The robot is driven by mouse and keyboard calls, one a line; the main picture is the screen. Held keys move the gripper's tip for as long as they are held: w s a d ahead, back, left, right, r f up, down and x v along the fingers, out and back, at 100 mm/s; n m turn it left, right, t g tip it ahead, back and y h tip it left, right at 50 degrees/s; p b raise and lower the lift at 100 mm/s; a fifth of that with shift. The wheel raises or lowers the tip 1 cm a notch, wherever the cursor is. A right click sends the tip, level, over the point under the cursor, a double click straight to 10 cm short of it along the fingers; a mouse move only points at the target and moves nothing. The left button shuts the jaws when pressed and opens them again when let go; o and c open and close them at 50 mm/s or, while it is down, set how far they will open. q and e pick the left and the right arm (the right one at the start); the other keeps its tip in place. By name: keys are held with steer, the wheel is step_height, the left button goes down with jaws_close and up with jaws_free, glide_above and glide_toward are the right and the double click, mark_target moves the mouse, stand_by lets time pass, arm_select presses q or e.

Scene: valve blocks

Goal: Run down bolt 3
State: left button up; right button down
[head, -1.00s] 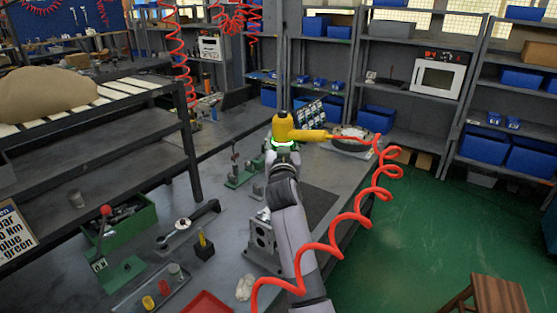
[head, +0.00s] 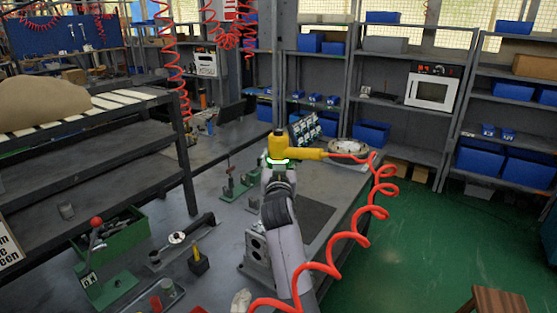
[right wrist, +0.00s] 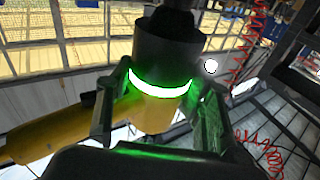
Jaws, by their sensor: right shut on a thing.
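My right gripper (right wrist: 158,112) is shut on a yellow angled power tool (head: 294,153), which also shows in the right wrist view (right wrist: 45,135). A ring on the tool glows green. The tool's red coiled hose (head: 376,212) hangs to the right. In the head view the tool is held up above the bench, past the grey valve block (head: 257,248). My right arm partly covers that block. Bolt 3 cannot be made out in either view. My left gripper is not in view.
The bench (head: 222,226) holds a green tray (head: 112,236), a lever press (head: 98,262), a torque wrench (head: 182,240) and a small black block with a yellow top (head: 198,260). A dark mat (head: 310,219) lies bare right of my arm. Green floor (head: 430,240) is open at right.

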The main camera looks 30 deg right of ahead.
steer(key=shift+f, duration=0.1)
steer(key=shift+a+f+p, duration=0.1)
steer(key=shift+f+p, duration=0.75)
steer(key=shift+p, duration=0.2)
steer(key=shift+f, duration=0.35)
steer(key=shift+d+f, duration=0.25)
steer(key=shift+f, duration=0.15)
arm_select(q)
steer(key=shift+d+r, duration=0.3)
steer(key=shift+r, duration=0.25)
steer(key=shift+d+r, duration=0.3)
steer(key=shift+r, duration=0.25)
arm_select(e)
steer(key=shift+a, duration=0.15)
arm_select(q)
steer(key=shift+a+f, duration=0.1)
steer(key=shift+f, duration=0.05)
arm_select(e)
steer(key=shift+a, duration=0.1)
steer(key=shift+f+b, duration=0.6)
steer(key=shift+f, duration=0.05)
arm_select(q)
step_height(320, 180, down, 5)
steer(key=b, duration=0.3)
steer(key=shift+b, duration=0.35)
arm_select(e)
step_height(320, 180, down, 4)
steer(key=shift+r, duration=0.25)
